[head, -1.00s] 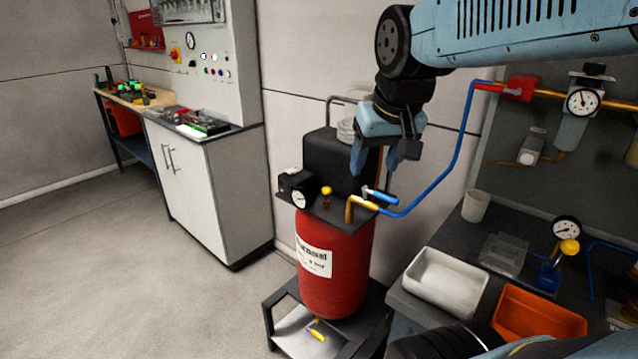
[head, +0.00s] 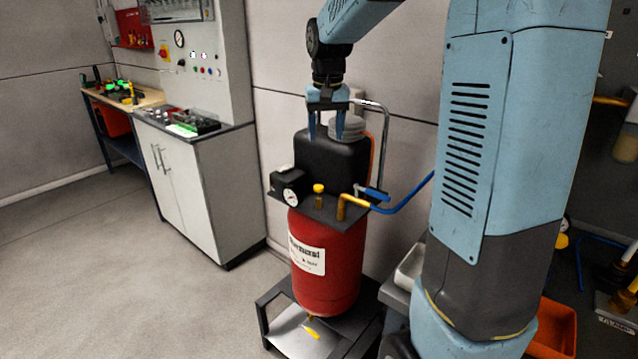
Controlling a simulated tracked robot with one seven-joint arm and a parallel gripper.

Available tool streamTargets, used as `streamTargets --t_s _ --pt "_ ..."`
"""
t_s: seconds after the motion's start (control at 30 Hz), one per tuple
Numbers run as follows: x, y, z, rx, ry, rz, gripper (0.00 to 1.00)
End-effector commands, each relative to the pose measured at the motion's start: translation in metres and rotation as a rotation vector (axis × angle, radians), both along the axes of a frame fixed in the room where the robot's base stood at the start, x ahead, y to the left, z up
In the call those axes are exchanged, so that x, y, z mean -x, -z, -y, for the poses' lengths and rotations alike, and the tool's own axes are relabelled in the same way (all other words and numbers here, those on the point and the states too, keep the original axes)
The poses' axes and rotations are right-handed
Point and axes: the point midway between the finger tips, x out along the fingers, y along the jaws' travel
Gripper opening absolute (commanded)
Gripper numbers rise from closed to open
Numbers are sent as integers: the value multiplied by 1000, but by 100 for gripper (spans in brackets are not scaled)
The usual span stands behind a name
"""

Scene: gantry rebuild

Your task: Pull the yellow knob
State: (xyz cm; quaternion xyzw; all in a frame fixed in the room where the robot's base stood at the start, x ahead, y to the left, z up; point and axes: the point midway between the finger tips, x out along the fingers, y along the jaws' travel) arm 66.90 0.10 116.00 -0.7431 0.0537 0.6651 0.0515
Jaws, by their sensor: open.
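A yellow knob (head: 319,188) stands upright on a short brass stem on the dark top plate of the red compressor tank (head: 335,265). My gripper (head: 326,138) points down with its two blue fingers apart and nothing between them. In the picture it is above the knob, in front of the black housing (head: 355,163); its exact depth from the knob is hard to tell. Another yellow knob (head: 562,241) at the right is mostly hidden behind my arm. A yellow lever (head: 312,334) hangs below the tank.
An orange bin (head: 556,330) is partly hidden by my arm. The floor at the left is clear.

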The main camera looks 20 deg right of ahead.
Motion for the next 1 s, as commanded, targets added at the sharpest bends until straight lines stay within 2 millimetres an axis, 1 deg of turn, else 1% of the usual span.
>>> streamTargets --t_s 0.03,0.2,0.3,0.4,0.5,0.67,0.77,1.0 --pt "-13 8 1 -2 6 -19 59" --pt "-48 31 3 -8 26 -67 59" --pt "-62 41 3 -11 35 -87 59" --pt "-72 49 4 -13 41 -100 59" --pt "-77 53 4 -13 45 -108 59" --pt "-79 63 4 -14 46 -111 59" --pt "-79 76 4 -14 46 -114 59" --pt "-78 118 5 -13 46 -115 59"
